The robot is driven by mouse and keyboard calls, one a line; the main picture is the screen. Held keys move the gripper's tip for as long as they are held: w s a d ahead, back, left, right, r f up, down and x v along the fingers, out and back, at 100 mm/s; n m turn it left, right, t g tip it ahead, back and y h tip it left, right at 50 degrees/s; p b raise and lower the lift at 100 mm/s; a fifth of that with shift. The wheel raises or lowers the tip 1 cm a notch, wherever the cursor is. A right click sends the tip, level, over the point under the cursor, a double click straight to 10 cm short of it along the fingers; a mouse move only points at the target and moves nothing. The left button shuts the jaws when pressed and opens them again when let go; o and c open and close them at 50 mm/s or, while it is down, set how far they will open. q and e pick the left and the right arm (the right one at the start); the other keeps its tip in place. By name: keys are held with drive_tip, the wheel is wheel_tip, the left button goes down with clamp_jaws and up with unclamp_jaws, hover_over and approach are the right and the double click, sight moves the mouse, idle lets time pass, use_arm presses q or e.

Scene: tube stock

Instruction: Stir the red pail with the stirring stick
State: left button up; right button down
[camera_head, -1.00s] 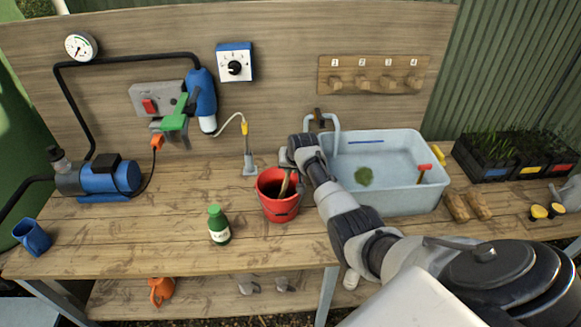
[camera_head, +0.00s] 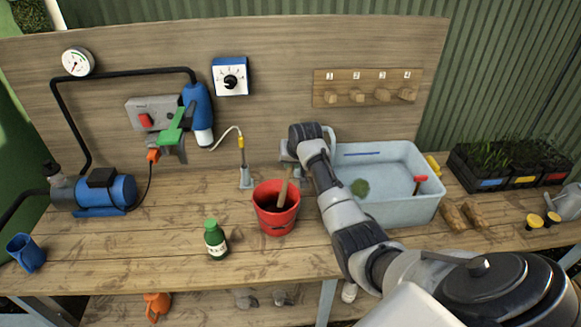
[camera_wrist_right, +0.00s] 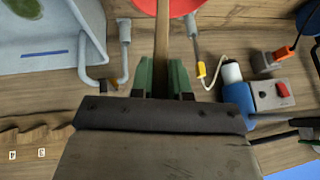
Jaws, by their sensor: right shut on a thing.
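In the right wrist view, the green fingers of my right gripper (camera_wrist_right: 164,77) are shut on the stick (camera_wrist_right: 161,45), which runs towards the pail (camera_wrist_right: 168,6) at the top edge. My left gripper is not in view.
The sink tub (camera_head: 395,208) is right of the pail, partly behind my right arm. A green bottle (camera_head: 216,240) stands left of the pail. Bare bench lies farther left, before the blue pump (camera_head: 105,193).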

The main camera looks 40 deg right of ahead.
wheel_tip(320, 180, up, 7)
drive_tip(key=s, duration=0.1)
drive_tip(key=shift+d, duration=0.35)
drive_tip(key=shift+s+f, duration=0.1)
idle(0.9)
drive_tip(key=shift+r, duration=2.5)
